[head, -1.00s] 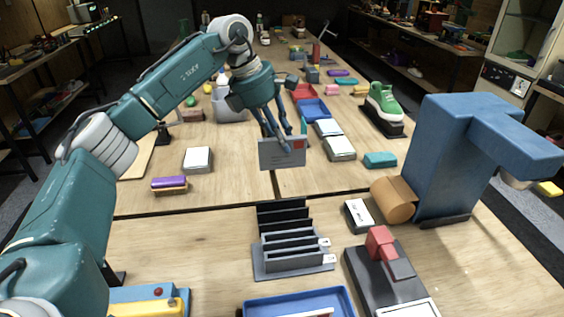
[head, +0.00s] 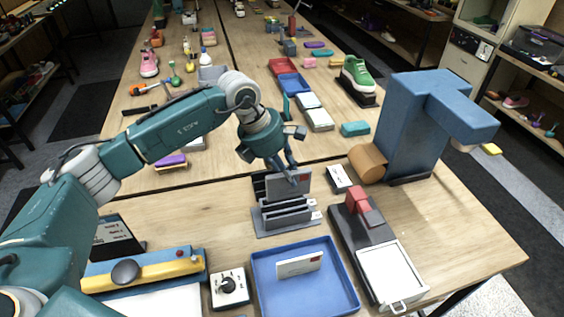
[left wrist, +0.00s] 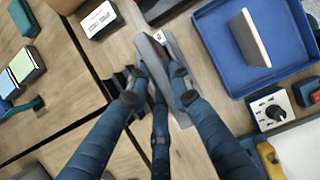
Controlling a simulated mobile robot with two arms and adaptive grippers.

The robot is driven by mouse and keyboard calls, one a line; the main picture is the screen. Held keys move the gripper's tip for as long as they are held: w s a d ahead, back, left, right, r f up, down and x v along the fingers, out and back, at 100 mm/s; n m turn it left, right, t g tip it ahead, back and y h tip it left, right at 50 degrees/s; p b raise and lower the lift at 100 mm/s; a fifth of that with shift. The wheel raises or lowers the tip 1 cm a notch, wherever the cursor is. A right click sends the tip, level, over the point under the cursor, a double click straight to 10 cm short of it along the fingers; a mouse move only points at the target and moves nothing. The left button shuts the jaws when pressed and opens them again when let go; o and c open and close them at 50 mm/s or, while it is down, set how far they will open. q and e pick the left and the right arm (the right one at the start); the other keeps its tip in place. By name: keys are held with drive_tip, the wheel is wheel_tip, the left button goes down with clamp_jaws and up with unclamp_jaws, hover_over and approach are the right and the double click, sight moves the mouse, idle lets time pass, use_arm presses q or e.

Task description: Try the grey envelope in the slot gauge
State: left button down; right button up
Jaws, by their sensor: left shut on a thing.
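The grey envelope (head: 288,186), with a red mark at its top corner, is held upright in my left gripper (head: 291,176). In the head view it stands at the back part of the slot gauge (head: 285,232), a grey and black rack of upright plates. A black plate shows just left of it. I cannot tell whether its lower edge is inside a slot. In the left wrist view, the blue fingers of my left gripper (left wrist: 160,85) close around the envelope over the gauge and hide much of both. My right gripper is not in view.
A blue tray (head: 258,290) in front of the gauge holds a white envelope (head: 299,264). A dial box (head: 229,288) and yellow-blue device (head: 150,270) stand at left. A black stand with red block (head: 357,200) and tall blue machine (head: 405,125) are at right.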

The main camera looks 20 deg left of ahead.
sight(287, 192)
use_arm(q)
wheel_tip(287, 192, down, 2)
drive_tip(key=shift+f+b, duration=0.15)
drive_tip(key=shift+b, duration=0.35)
drive_tip(key=shift+s+f, duration=0.1)
drive_tip(key=shift+f, duration=0.25)
wheel_tip(287, 192, down, 2)
drive_tip(key=shift+f+b, duration=0.2)
drive_tip(key=shift+b, duration=0.5)
drive_tip(key=shift+f, duration=0.45)
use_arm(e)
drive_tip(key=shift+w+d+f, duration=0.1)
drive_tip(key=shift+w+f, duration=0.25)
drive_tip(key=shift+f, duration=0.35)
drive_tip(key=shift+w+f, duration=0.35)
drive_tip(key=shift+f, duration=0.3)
use_arm(q)
drive_tip(key=shift+f+b, duration=0.15)
drive_tip(key=shift+b, duration=0.35)
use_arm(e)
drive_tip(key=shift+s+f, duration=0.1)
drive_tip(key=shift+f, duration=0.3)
use_arm(q)
drive_tip(key=shift+f+b, duration=0.35)
drive_tip(key=shift+f, duration=0.1)
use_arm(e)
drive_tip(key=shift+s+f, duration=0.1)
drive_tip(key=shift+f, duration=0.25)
use_arm(q)
drive_tip(key=shift+r, duration=0.1)
